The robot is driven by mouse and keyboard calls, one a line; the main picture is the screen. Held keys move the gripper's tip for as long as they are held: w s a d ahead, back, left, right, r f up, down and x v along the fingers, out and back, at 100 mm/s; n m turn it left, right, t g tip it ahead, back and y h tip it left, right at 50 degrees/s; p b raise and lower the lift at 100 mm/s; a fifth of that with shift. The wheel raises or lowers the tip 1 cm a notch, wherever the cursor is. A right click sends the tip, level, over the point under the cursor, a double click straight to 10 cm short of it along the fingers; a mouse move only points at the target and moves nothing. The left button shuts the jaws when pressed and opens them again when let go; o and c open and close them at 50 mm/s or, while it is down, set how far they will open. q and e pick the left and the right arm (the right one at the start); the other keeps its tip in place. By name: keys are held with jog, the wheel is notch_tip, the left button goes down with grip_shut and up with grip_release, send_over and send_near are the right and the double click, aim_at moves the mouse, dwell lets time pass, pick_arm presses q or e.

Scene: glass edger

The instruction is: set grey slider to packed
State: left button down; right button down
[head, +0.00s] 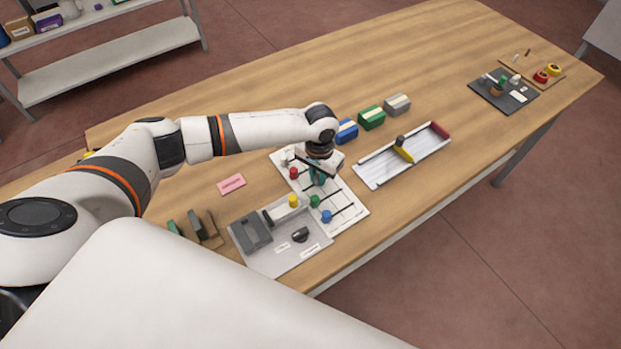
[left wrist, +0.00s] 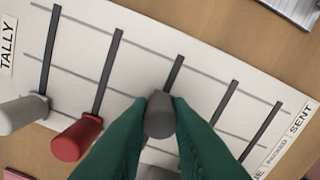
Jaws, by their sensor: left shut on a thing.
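The white tally board (head: 345,208) lies on the table, with several dark slots and grey cross lines; it also fills the left wrist view (left wrist: 215,75). Its labels read TALLY, SENT, PACKED (left wrist: 277,147) and a partly hidden one ending in "NE". My left gripper (head: 318,178) is over the board. Its green fingers are shut on the grey slider (left wrist: 160,116) in the middle slot. The knob covers its slot around the middle cross line, in line with PACKED; its exact setting is hidden. A red slider (left wrist: 76,139) and a white slider (left wrist: 22,115) stand to its left. My right gripper is out of view.
Green (head: 315,201) and blue (head: 327,216) knobs stand on the board's near side. A grey panel (head: 265,262) with a yellow knob adjoins it. A pink card (head: 231,184) lies left. A rail tray (head: 380,168) and coloured blocks (head: 371,117) sit beyond.

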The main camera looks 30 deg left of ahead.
aim_at(317, 176)
pick_arm(q)
jog(key=shift+s+a, duration=0.1)
jog(key=c, duration=1.3)
grip_release()
notch_tip(317, 176, up, 12)
jog(key=shift+r+b, duration=0.1)
jog(key=shift+b, duration=0.9)
